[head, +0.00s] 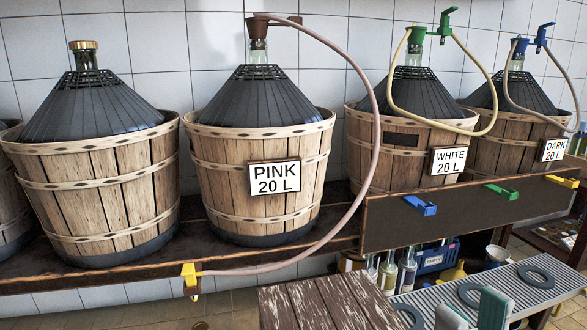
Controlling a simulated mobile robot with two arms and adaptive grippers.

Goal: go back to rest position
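My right gripper (472,306) shows at the bottom right of the head view, low in the picture. Its two grey-green finger pads stand apart with nothing seen between them, so it is open and empty. It is in front of a grey slatted surface (508,283); I cannot tell whether it touches it. The rest of the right arm is cut off by the bottom edge. My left gripper is not in view.
Several wooden baskets with dark demijohns, such as the PINK one (258,207), line a wooden shelf. A pink hose hangs in front, ending at a yellow clip (190,277). Bottles (406,271) stand behind.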

